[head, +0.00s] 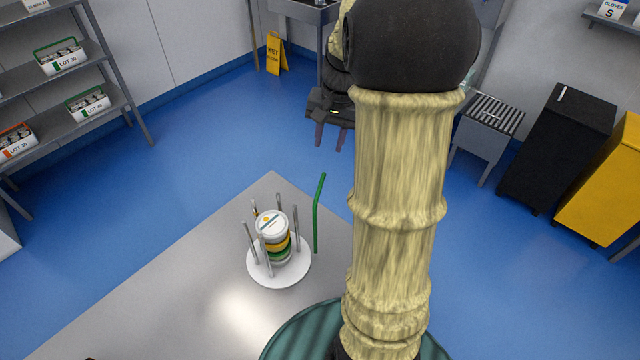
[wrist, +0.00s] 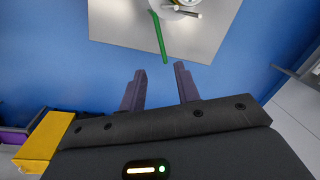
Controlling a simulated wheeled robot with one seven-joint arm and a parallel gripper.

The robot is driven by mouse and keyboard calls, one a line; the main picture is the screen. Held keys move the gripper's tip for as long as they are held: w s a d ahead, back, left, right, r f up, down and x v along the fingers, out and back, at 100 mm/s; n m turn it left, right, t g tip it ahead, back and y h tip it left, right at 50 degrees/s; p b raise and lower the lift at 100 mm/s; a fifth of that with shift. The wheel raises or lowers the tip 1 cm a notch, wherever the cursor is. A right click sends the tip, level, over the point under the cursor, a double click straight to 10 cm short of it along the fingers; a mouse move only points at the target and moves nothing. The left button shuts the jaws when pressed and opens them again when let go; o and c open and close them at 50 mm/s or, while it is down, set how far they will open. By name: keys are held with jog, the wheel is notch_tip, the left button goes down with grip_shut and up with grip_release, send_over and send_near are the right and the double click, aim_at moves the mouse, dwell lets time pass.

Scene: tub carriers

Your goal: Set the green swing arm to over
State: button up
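The green swing arm (head: 317,215) is a thin bar with a bent top end, just right of the tub carrier in the head view. It is beside the stack, not across its top. The carrier has a round white base (head: 262,279), upright metal rods and a stack of tubs (head: 273,228) with white, yellow and green bands. In the wrist view the swing arm (wrist: 159,38) lies beyond my fingertips, at the carrier's edge. My gripper (wrist: 160,70) is open and empty, apart from the swing arm. In the head view my gripper (head: 332,143) is beyond the table, partly hidden by my arm.
The carrier stands on a grey table (head: 150,305), mostly bare on the left. Shelves with lot carriers (head: 62,58) stand at left. A yellow wet-floor sign (head: 276,54), a slatted grey stand (head: 492,115), and black (head: 555,150) and yellow bins (head: 606,185) stand farther back.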

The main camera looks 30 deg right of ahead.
aim_at(319, 191)
jog(key=f+p, duration=0.1)
jog(key=f, duration=0.4)
jog(key=w+a+f+p, duration=0.1)
jog(key=f, duration=0.4)
jog(key=f+p, duration=0.1)
jog(key=f, duration=0.5)
jog(key=shift+w+a+p, duration=0.2)
jog(key=shift+a+p, duration=0.15)
jog(key=shift+p, duration=0.05)
grip_shut()
